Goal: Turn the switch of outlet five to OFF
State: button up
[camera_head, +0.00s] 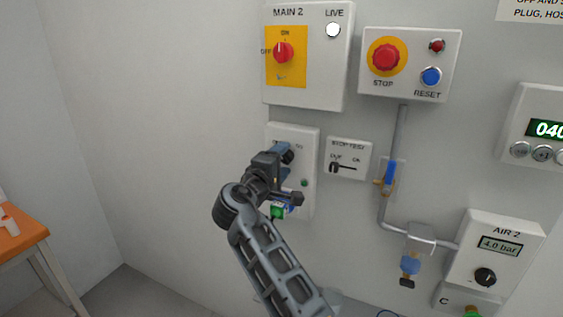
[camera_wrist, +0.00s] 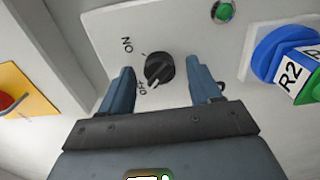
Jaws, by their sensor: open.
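A black rotary switch knob (camera_wrist: 159,68) sits on a white outlet box (camera_wrist: 185,25), which also shows in the head view (camera_head: 309,150). ON is lettered at its upper left and OFF at its lower left in the wrist view. A pale mark on the knob lies on its lower-left side, near the OFF lettering. My gripper (camera_wrist: 160,74) is open, with one blue-grey finger on each side of the knob. Gaps show between fingers and knob. In the head view my gripper (camera_head: 287,152) covers most of the switch. The outlet's number is not readable.
Above is the MAIN 2 box (camera_head: 333,70); to the right are the STOP TEST box (camera_head: 348,157) and a blue valve handle (camera_head: 390,175). An orange-topped table (camera_head: 20,240) stands left.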

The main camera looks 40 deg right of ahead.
jog(key=b+v, duration=0.2)
jog(key=v, duration=0.5)
jog(key=shift+s+a, duration=0.15)
jog(key=shift+a, duration=0.2)
jog(key=shift+f, duration=0.1)
jog(key=s+a+f+n+t+y, duration=0.2)
jog(key=s+f+y, duration=0.15)
jog(key=f, duration=0.45)
jog(key=s+a+f+n+t+y, duration=0.2)
jog(key=s+a+f+t+y, duration=0.15)
jog(key=f, duration=0.45)
jog(key=s+a+f+y, duration=0.45)
jog(key=s+f, duration=0.25)
jog(key=s, duration=0.4)
jog(key=s+a+r+m+t+y, duration=0.1)
jog(key=s+a+m+y, duration=0.15)
jog(key=s, duration=0.55)
jog(key=s+a+r+m+t+y, duration=0.1)
jog(key=s+a+y, duration=0.1)
jog(key=s+a, duration=0.35)
jog(key=s+r+m+t+y, duration=0.1)
jog(key=s+r+m, duration=0.3)
jog(key=s+r, duration=0.6)
jog(key=shift+s+m, duration=0.35)
jog(key=shift+s, duration=0.8)
